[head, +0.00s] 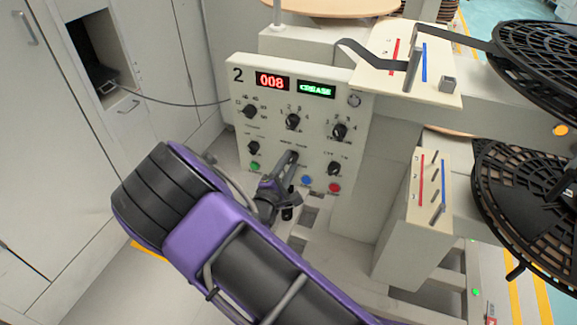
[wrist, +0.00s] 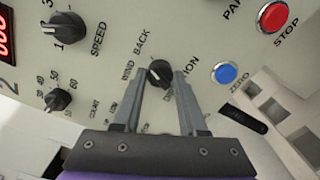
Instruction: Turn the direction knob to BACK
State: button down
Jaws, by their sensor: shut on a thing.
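The direction knob (wrist: 159,73) is a small black knob on the cream control panel. The word BACK is printed above it, slightly left, in the wrist view; a label ending in ION is to its right, partly covered by a finger. My gripper (wrist: 160,80) has one grey finger on each side of the knob and is shut on it. I cannot tell for certain which way its pointer faces. In the head view my gripper (head: 290,163) reaches the lower middle of the panel (head: 268,125) and largely hides the knob.
The panel, marked 2, shows red 008 and green CREASE displays (head: 317,91). The speed knob (wrist: 65,27), count knob (wrist: 57,99), blue zero button (wrist: 224,73) and red stop button (wrist: 273,16) are nearby. Black reels (head: 530,165) stand at the right, grey cabinets (head: 45,130) at the left.

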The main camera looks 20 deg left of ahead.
jog(key=shift+m, duration=0.6)
jog(key=shift+c, duration=2.3)
grip_release()
jog(key=shift+s, duration=0.1)
jog(key=s+a, duration=0.1)
jog(key=s, duration=1.6)
jog(key=shift+a, duration=0.2)
jog(key=shift+s, duration=0.1)
